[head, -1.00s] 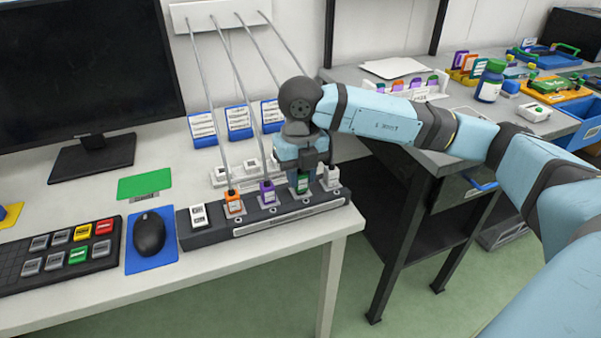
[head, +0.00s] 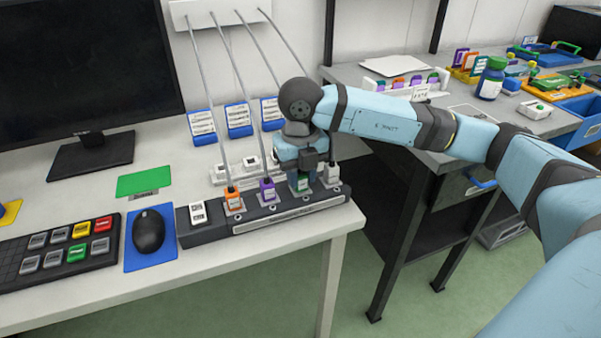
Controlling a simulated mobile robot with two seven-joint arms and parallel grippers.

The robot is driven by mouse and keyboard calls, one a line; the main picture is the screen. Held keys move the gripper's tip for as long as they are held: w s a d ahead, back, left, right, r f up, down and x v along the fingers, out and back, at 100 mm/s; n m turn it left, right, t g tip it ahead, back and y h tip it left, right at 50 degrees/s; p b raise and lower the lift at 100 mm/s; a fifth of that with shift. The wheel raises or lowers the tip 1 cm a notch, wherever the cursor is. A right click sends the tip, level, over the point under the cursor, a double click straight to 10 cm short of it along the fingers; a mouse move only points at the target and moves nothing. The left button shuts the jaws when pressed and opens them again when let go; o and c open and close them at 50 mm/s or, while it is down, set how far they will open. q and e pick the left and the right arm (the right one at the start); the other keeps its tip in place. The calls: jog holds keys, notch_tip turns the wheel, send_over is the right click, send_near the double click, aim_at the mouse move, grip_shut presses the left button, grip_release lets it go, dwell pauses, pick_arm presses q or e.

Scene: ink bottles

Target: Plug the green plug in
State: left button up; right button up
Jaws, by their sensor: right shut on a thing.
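The green plug (head: 302,184) is at the black power strip (head: 290,222), between the purple plug (head: 267,190) and the white plug (head: 331,172). It stands upright at its socket; whether it is fully seated I cannot tell. My right gripper (head: 303,174) points down over the green plug and is shut on it, hiding its upper part. The orange plug (head: 233,199) stands further left on the strip. A white switch (head: 198,213) is at the strip's left end. My left gripper is not in view.
Grey cables run from a white wall panel (head: 215,12) down to the plugs. A second white strip (head: 221,172) lies behind. Blue label holders (head: 238,120) stand behind that. A mouse (head: 149,231) and keypad (head: 62,245) are left. A grey side table (head: 440,158) is right.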

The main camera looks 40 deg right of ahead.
jog(key=o, duration=1.4)
jog(key=shift+r, duration=0.15)
jog(key=shift+r+p, duration=2.7)
jog(key=shift+r, duration=1.2)
